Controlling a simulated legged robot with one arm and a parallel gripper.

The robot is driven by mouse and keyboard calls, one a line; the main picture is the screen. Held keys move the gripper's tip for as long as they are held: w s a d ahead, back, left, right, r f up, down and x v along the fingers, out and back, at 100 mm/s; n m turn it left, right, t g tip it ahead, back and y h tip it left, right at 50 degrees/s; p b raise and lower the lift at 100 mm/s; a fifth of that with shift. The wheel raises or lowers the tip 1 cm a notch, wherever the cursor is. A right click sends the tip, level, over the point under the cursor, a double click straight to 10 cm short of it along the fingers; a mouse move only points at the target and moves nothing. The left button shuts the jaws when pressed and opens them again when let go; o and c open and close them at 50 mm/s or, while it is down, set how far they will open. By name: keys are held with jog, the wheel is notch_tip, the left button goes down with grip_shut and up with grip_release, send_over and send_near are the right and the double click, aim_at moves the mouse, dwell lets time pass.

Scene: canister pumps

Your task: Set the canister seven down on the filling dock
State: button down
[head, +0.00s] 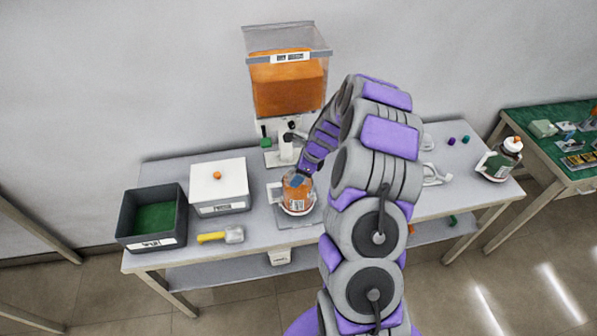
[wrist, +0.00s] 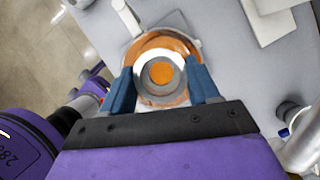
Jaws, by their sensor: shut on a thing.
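An orange-filled canister (head: 298,191) with a white label is upright at the dispenser's foot in the head view. It also shows in the wrist view (wrist: 160,50), seen from above with its round opening and orange contents. My gripper (wrist: 162,88) is shut on it, one blue finger on each side. The filling dock seems to be the grey plate with a round white base (head: 297,209) under the canister. The canister is over or on this base; I cannot tell whether they touch. A dispenser with an orange-filled hopper (head: 288,88) stands behind it.
A white box (head: 218,172) and a dark bin with a green bottom (head: 133,236) stand at the left of the table. A yellow-handled tool (head: 211,237) lies in front. Another canister (head: 502,158) stands at the right end. My arm hides the table's middle.

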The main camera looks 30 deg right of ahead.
jog(key=shift+f, duration=0.45)
jog(key=shift+c, duration=0.9)
grip_release()
jog(key=p+v, duration=0.2)
jog(key=v, duration=1.5)
jog(key=shift+r, duration=0.1)
